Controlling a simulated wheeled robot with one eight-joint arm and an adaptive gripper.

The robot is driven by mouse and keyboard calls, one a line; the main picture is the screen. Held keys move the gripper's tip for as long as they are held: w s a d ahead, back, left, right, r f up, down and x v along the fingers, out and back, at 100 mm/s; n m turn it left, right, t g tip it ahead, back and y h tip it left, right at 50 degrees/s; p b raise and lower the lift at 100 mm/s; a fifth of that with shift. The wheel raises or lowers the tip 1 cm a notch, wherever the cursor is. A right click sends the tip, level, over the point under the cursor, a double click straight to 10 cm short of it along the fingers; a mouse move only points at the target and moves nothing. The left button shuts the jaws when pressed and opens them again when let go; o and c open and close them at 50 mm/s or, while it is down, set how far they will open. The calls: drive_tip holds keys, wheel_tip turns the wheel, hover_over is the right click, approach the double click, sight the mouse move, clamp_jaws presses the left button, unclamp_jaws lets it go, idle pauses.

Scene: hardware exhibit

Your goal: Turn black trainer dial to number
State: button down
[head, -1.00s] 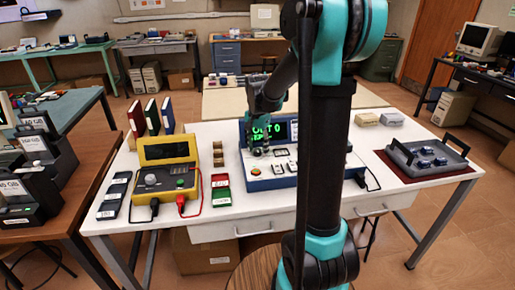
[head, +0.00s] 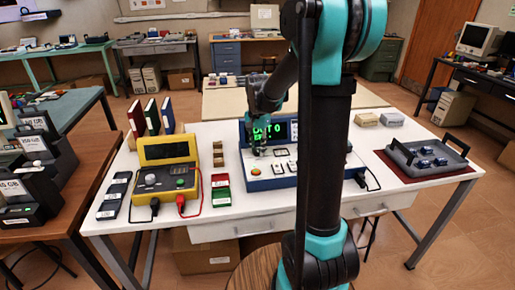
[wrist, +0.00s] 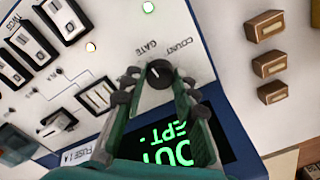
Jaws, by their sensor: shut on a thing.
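The black dial (wrist: 160,75) is on the white panel of the blue-and-white trainer (head: 276,183). It is round with a pale pointer mark, and the labels GATE and COUNT appear upside down beside it in the wrist view. My gripper (wrist: 161,78) has a finger on each side of the dial and is shut on it. In the head view my gripper (head: 258,150) is at the left of the trainer panel, and the dial is hidden there. The trainer's display (wrist: 180,148) shows green text, partly covered by my fingers; OUT 0 is readable in the head view.
Switches (wrist: 57,122) and a square button (wrist: 98,95) sit close to the dial. A yellow meter (head: 168,165) stands to the left, with small brown blocks (head: 218,153) between. A grey tray (head: 428,158) lies at the right.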

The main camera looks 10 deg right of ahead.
sight(257, 150)
drive_tip(key=n, duration=0.4)
drive_tip(key=shift+n, duration=2.1)
drive_tip(key=c, duration=1.2)
unclamp_jaws()
drive_tip(key=shift+r, duration=0.1)
wheel_tip(257, 150, up, 12)
drive_tip(key=shift+f, duration=0.1)
